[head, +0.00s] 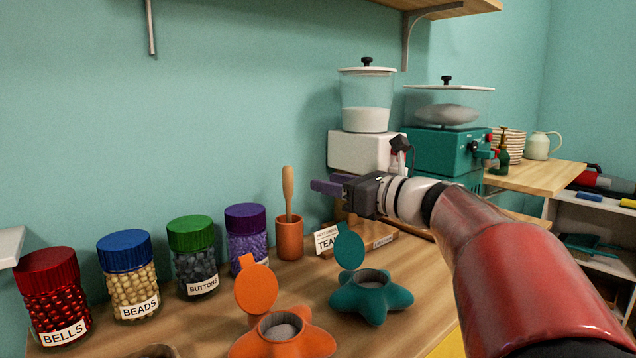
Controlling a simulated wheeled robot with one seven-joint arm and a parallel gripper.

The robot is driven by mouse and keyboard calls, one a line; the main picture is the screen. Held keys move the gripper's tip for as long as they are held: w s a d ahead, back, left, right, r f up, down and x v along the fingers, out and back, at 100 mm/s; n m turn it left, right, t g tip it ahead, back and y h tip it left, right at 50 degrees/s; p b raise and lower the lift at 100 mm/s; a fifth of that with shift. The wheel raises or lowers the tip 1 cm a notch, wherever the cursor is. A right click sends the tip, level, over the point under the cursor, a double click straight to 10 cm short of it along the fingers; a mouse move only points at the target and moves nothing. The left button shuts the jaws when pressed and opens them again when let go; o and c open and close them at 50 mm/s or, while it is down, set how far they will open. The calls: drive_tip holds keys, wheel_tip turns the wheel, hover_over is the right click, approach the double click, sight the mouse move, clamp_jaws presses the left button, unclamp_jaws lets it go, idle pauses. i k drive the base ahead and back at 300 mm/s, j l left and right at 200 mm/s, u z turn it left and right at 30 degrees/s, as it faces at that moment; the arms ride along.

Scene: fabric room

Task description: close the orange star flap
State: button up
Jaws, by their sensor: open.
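The orange star (283,345) sits at the front of the wooden counter, and its lower part is cut off by the picture's bottom edge. Its round orange flap (256,290) stands up at the back left of the round opening, so the star is open. My gripper (328,187) is up and to the right of the flap, above the counter and well apart from it. It points left, is open and holds nothing that I can see.
A teal star (371,300) with its flap raised stands right of the orange one. Jars of bells (55,300), beads (130,278), buttons (194,260) and purple pieces (247,235) line the wall. A mortar (290,238) with a pestle and a small card (326,240) stand behind.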

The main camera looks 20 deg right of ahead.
sight(256, 288)
drive_tip(key=k+l, duration=0.8)
